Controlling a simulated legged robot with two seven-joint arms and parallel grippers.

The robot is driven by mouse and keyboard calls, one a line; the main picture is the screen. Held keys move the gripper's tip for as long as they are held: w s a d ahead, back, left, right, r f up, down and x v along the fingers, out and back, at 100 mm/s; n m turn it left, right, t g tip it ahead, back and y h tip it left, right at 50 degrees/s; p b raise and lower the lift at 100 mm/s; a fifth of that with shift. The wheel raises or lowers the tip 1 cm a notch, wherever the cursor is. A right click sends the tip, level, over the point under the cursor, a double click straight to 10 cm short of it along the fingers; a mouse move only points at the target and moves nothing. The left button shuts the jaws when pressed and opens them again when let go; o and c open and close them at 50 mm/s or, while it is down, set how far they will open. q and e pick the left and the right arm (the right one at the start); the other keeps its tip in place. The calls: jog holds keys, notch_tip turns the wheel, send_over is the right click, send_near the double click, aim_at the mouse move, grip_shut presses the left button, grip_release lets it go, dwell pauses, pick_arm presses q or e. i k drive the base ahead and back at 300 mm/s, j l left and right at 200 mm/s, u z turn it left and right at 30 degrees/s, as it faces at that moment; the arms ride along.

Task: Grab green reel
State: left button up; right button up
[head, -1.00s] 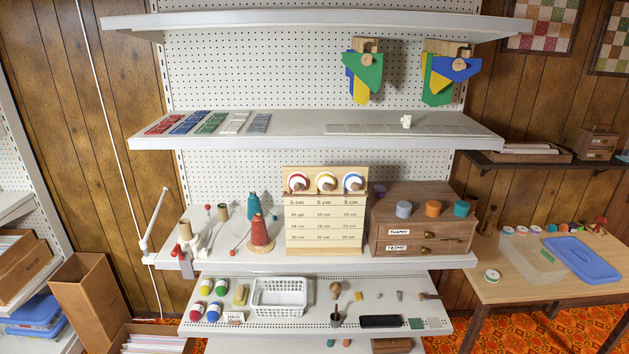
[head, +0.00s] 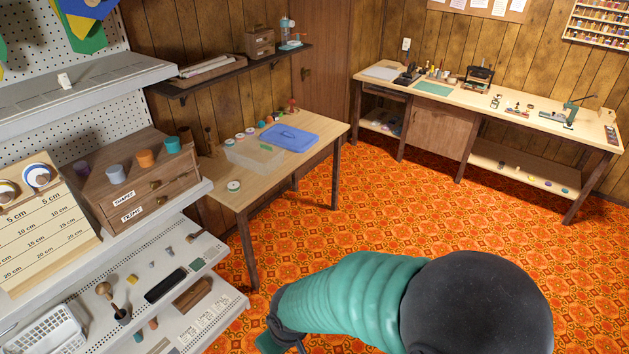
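A round reel with a white rim and a green centre (head: 233,186) lies on the near left part of the light wooden table (head: 255,195). Several more small coloured reels stand in a row along the back of that table, too small to tell each colour well. A teal spool (head: 172,145) stands on the wooden drawer cabinet at the left, beside an orange spool (head: 146,158) and a blue-grey one (head: 116,174). My teal-sleeved arm with a black joint crosses the bottom of the view, well apart from the reels.
A clear box (head: 254,156) and a blue lid (head: 290,138) share the table with the reels. Pegboard shelving (head: 75,100) stands at the left. A long workbench (head: 480,110) stands along the back right. Orange patterned floor (head: 390,205) between table and bench is free.

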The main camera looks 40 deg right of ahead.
aim_at(234, 186)
jog(key=z, duration=0.8)
jog(key=i+l+u, duration=0.1)
jog(key=u, duration=0.3)
jog(key=i+l+u, duration=0.15)
jog(key=u, duration=0.3)
jog(key=i+l+u, duration=0.15)
jog(key=u, duration=0.25)
jog(key=l+u, duration=0.25)
jog(key=u, duration=0.2)
jog(key=i+l+u, duration=0.1)
jog(key=l+u, duration=0.15)
jog(key=u, duration=0.15)
jog(key=l+u, duration=0.1)
jog(key=l, duration=0.45)
jog(key=l+u, duration=0.1)
jog(key=l, duration=0.45)
jog(key=l+u, duration=0.1)
jog(key=l, duration=0.45)
jog(key=l+u, duration=0.1)
jog(key=l, duration=0.45)
jog(key=k+l, duration=0.15)
jog(key=l, duration=0.35)
jog(key=l+u, duration=0.15)
jog(key=l, duration=0.4)
jog(key=k+l+u, duration=0.1)
jog(key=l, duration=0.45)
jog(key=k+l+u, duration=0.1)
jog(key=l, duration=0.4)
